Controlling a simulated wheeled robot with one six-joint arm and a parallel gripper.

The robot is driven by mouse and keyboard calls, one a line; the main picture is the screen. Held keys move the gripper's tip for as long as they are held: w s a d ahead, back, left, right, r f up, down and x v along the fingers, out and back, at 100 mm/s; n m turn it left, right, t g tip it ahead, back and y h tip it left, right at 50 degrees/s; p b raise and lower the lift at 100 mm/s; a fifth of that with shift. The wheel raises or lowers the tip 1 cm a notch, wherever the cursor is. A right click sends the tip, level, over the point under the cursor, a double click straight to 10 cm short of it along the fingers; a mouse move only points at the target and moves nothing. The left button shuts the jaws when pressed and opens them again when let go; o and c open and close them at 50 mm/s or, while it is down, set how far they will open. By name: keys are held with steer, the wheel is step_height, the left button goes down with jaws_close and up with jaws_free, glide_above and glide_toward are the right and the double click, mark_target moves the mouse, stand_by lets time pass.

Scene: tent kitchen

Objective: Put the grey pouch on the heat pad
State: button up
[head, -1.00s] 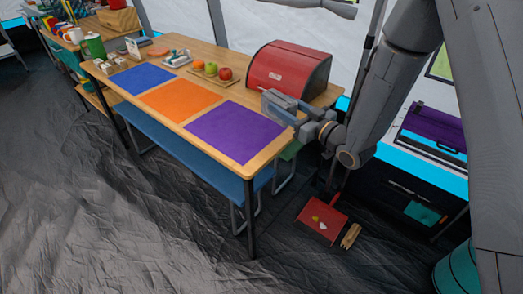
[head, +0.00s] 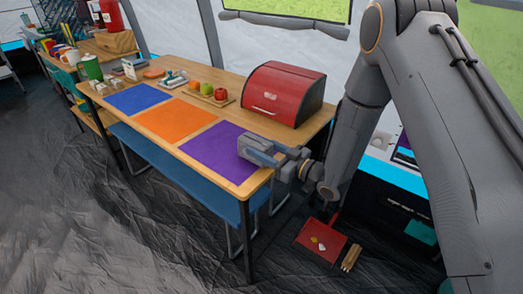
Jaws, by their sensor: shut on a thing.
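My gripper (head: 250,147) is over the right part of the purple mat (head: 206,157), near the table's front right corner. It is shut on a small grey thing, which I take for the grey pouch; it blends with the grey jaws, so its outline is hard to make out. I cannot tell if it touches the mat. An orange mat (head: 176,119) and a blue mat (head: 137,98) lie to the left in the same row. No label shows which mat is the heat pad.
A red bread box (head: 284,92) stands behind the gripper. A board of fruit (head: 207,93) and a small tray (head: 173,80) sit along the back of the wooden table (head: 150,69). A blue bench (head: 180,170) runs along the front. A red dustpan (head: 320,242) lies on the floor.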

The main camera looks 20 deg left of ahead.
steer(key=shift+f, duration=0.5)
steer(key=shift+f, duration=0.2)
steer(key=o, duration=1.1)
steer(key=shift+r, duration=0.1)
steer(key=shift+d+r, duration=0.1)
steer(key=shift+r, duration=0.05)
steer(key=b+v, duration=0.1)
steer(key=v, duration=1.1)
